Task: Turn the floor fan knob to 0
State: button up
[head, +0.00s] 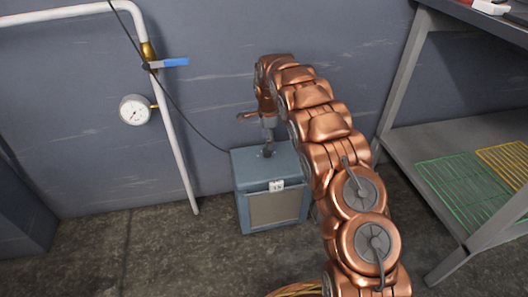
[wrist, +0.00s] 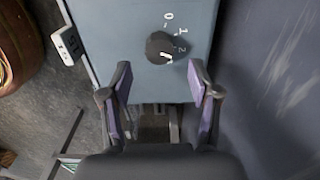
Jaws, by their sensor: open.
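The floor fan is a blue-grey box (head: 255,170) with a grille front, standing on the floor by the wall. Its top (wrist: 115,35) fills the upper middle of the wrist view. A dark round knob (wrist: 158,45) sits on that top, with the marks 0, 1 and 2 along its upper right side. A pale mark on the knob is at its lower right, below the 2. My gripper (wrist: 160,72) is open and empty, its fingertips spread left and right just below the knob in the picture. In the head view my gripper (head: 268,143) is over the box top, and the knob is hard to make out.
A small white tag (head: 276,186) is on the box's upper front edge. A pipe with a gauge (head: 135,110) and blue-handled valve (head: 174,62) runs along the wall at left. A metal shelf (head: 420,150) with green and yellow racks stands at right. Floor left of the box is clear.

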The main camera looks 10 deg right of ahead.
aim_at(267, 153)
notch_tip(267, 153, down, 5)
jog(key=shift+f+b, duration=0.15)
jog(key=shift+b, duration=0.65)
